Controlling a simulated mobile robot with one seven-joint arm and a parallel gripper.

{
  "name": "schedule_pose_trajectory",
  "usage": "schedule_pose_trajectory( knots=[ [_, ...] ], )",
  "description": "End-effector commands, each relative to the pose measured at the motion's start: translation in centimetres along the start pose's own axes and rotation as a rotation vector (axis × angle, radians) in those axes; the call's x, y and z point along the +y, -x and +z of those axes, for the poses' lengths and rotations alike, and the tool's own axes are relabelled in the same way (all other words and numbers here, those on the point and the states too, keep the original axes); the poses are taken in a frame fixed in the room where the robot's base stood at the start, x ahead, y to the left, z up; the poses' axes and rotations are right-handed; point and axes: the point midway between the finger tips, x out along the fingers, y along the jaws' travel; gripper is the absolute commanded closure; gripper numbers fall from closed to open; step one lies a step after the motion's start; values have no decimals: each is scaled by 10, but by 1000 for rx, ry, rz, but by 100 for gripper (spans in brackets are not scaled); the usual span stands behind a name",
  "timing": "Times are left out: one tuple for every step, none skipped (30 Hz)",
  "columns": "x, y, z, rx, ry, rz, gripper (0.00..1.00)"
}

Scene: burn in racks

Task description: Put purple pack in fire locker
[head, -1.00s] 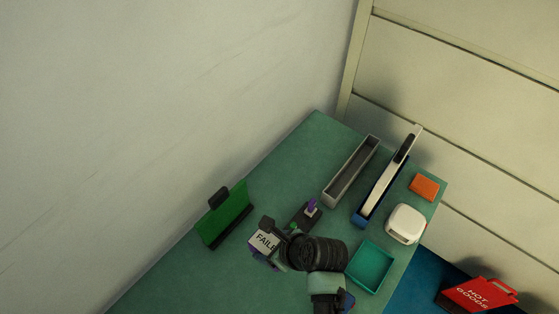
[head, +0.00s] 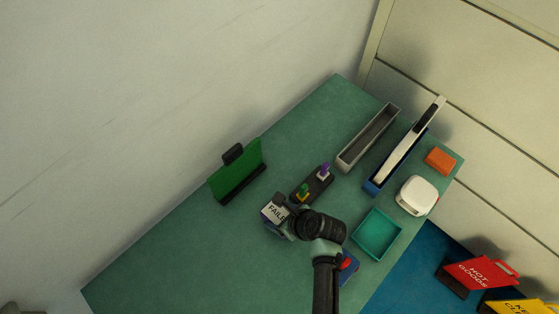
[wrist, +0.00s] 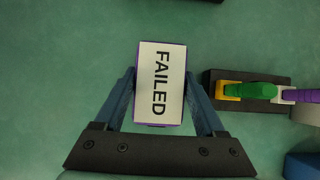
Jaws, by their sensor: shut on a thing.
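The purple pack (wrist: 160,83) has a white top label reading FAILED and purple edges. It also shows in the head view (head: 272,212), over the green bench. My gripper (wrist: 160,90) is shut on it, with one blue finger on each side; in the head view my gripper (head: 280,213) is at the left end of my arm. I cannot tell whether the pack touches the bench. A red box marked HOT GOODS (head: 480,272) stands at the lower right, beyond the bench; no thing in view is labelled fire locker.
A dark block with coloured plugs (head: 312,188) is close right of the pack. A green board (head: 237,170) stands at the left. A teal tray (head: 377,234), grey trough (head: 368,138), blue holder (head: 400,160), white device (head: 417,196) and orange block (head: 440,160) are at the right.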

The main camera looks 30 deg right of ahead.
Motion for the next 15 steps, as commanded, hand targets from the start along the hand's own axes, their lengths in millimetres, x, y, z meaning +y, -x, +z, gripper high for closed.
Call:
schedule_pose_trajectory(
  knots=[
    [-1, 0, 1, -3, 0, -2, 100],
    [-1, -1, 0, -3, 0, -1, 100],
    [-1, -3, 0, -3, 0, -1, 100],
    [0, -2, -2, 0, 0, 0, 22],
    [0, -2, -1, 0, 0, 0, 17],
    [0, -2, -1, 0, 0, 0, 10],
    [0, -2, -1, 0, 0, 0, 4],
    [0, -2, -1, 0, 0, 0, 0],
    [0, -2, -1, 0, 0, 0, 0],
    [0, -2, -1, 0, 0, 0, 0],
    [0, -2, -1, 0, 0, 0, 0],
    [0, -2, -1, 0, 0, 0, 0],
    [0, -2, -1, 0, 0, 0, 0],
    [0, -2, -1, 0, 0, 0, 0],
    [0, -1, -1, 0, 0, 0, 0]
  ],
)
